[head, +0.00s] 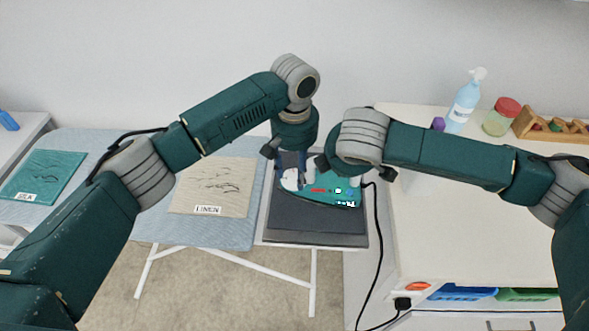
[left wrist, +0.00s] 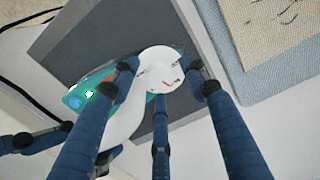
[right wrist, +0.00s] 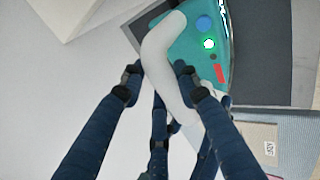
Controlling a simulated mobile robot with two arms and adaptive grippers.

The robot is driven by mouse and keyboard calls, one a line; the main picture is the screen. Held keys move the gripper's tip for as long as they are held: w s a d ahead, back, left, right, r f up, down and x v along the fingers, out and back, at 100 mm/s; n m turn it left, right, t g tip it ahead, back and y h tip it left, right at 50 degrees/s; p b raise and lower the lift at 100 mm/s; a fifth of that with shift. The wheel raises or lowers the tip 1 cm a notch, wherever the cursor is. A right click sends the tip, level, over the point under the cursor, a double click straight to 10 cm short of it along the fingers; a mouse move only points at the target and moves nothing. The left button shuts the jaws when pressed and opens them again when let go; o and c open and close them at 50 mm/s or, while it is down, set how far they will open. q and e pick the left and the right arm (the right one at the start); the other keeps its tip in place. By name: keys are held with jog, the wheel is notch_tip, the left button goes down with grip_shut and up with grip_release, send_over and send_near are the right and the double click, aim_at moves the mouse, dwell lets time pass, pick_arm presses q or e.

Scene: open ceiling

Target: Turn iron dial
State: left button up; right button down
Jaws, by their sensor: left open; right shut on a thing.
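The teal iron (head: 345,197) rests on the dark grey pad (head: 318,226) at the right end of the ironing board. Its white round dial (left wrist: 160,62), with a small red mark, shows in the left wrist view. My left gripper (left wrist: 160,75) is open, with its fingers on either side of the dial; contact is unclear. My right gripper (right wrist: 158,75) is shut on the iron's white handle (right wrist: 160,48). In the head view the left gripper (head: 291,166) is over the iron's left end, and the right arm hides most of the handle.
Linen cloth (head: 212,188) and green silk cloth (head: 45,175) lie on the blue ironing board (head: 150,225). A black cord (head: 377,245) runs from the iron to a socket. A spray bottle (head: 463,105), a red-lidded jar (head: 501,118) and a wooden rack (head: 552,128) stand on the right counter.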

aim_at(294, 174)
pick_arm(q)
notch_tip(294, 174, up, 12)
dwell(0.4)
pick_arm(e)
jog(key=c, duration=1.2)
grip_release()
